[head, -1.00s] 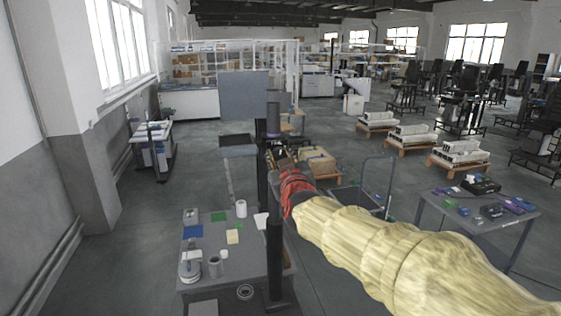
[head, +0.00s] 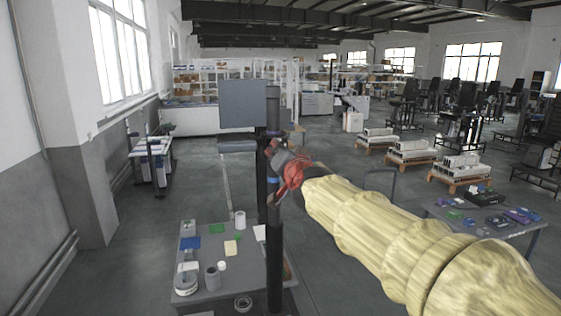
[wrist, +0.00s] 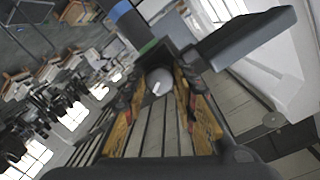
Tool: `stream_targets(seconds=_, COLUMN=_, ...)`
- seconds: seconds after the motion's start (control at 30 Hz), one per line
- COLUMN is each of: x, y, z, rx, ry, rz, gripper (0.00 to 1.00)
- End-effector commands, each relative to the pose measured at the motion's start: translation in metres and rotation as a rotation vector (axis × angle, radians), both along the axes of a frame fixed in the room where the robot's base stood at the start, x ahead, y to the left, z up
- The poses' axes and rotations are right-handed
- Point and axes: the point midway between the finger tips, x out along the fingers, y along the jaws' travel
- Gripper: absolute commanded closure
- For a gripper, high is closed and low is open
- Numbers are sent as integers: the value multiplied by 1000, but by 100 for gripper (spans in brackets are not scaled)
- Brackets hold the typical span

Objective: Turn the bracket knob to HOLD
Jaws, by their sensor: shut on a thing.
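The bracket knob (wrist: 160,76) is a round grey knob with a pale mark on its face, in the middle of the wrist view. It sits on a dark bracket (wrist: 181,58) beside the dark lift column (wrist: 130,24), which has a blue and a green band. My gripper (wrist: 158,84) has its orange-sided fingers shut on the knob, one on each side. No HOLD lettering is readable. In the head view my gripper (head: 277,158) is at the column (head: 274,255); the knob is hidden there.
A grey panel (head: 242,103) stands out from the column near my gripper. A grey table (head: 245,276) with cards, cups and a white device (head: 187,279) is below left. Another table (head: 485,227) with small parts is at right.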

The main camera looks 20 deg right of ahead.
Motion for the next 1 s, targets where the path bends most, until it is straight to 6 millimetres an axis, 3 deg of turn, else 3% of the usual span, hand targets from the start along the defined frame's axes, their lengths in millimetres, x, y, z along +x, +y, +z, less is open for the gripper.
stream_targets(seconds=0.5, x=0, y=-1, z=1, rx=390, ry=-3, rz=0, gripper=98)
stream_targets(seconds=1.0, x=0, y=-1, z=2, rx=496, ry=-3, rz=0, gripper=98)
